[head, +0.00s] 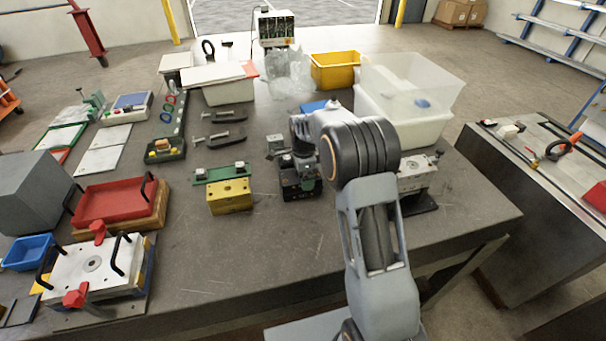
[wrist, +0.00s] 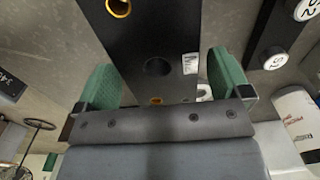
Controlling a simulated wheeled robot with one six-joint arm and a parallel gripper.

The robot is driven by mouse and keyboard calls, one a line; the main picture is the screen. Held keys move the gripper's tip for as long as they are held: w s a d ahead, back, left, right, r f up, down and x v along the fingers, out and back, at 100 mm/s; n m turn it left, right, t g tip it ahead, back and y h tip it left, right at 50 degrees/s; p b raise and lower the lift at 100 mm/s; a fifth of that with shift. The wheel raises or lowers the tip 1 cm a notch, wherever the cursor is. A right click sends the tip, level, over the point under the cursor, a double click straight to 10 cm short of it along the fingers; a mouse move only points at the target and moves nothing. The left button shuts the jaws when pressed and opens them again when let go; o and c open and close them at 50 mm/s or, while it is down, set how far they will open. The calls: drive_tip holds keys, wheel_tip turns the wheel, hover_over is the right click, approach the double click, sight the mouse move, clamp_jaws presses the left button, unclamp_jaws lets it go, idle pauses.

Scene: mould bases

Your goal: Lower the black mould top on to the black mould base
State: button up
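My gripper (wrist: 165,80) has a green-padded finger on each side of a black block, which I take to be the black mould top (wrist: 150,35). The block fills nearly all the room between the pads and looks held. It has a dark round hole, brass-coloured rings and a white label. In the head view my gripper (head: 297,158) points down over the black mould base (head: 300,188) near the middle of the bench. Top and base are hard to tell apart there, and my wrist hides part of them. I cannot tell whether they touch.
A yellow block (head: 230,196) with a green bar behind it stands just left. A steel mould (head: 416,176) on a dark plate stands to the right, partly behind my arm. A clear-and-white bin (head: 405,120) stands behind. Bare bench lies in front.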

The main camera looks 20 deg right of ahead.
drive_tip(key=shift+o, duration=0.3)
drive_tip(key=shift+f, duration=0.1)
wheel_tip(320, 180, up, 13)
drive_tip(key=b, duration=0.2)
drive_tip(key=s+n+t, duration=0.4)
drive_tip(key=s+n, duration=1.4)
drive_tip(key=s, duration=0.8)
drive_tip(key=shift+s, duration=0.4)
drive_tip(key=shift+c, duration=0.5)
